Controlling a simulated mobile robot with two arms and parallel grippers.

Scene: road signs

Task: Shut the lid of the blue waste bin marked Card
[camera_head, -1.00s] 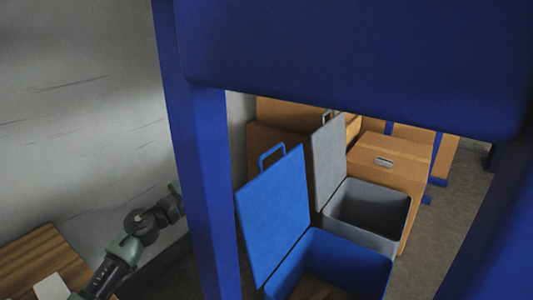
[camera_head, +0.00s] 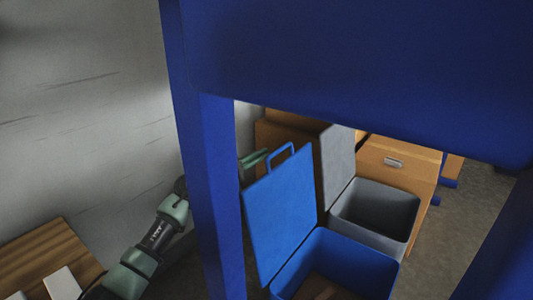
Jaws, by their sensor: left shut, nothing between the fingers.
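The blue waste bin (camera_head: 350,260) stands at the bottom centre, and something brown lies inside it. Its blue lid (camera_head: 280,215) is open and stands up, leaning slightly, with a loop handle (camera_head: 281,154) at its top edge. No Card marking is visible from here. My left gripper (camera_head: 254,161) is shut and empty, just left of the lid's top near the handle. I cannot tell whether it touches the lid. A blue post hides part of my left arm. My right gripper is not in view.
A large blue panel (camera_head: 370,75) and its blue post (camera_head: 211,190) block much of the view. A grey bin (camera_head: 385,200) with its lid (camera_head: 338,160) open stands behind the blue one. Brown boxes (camera_head: 397,180) stand further back. A wooden surface (camera_head: 45,260) is at lower left.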

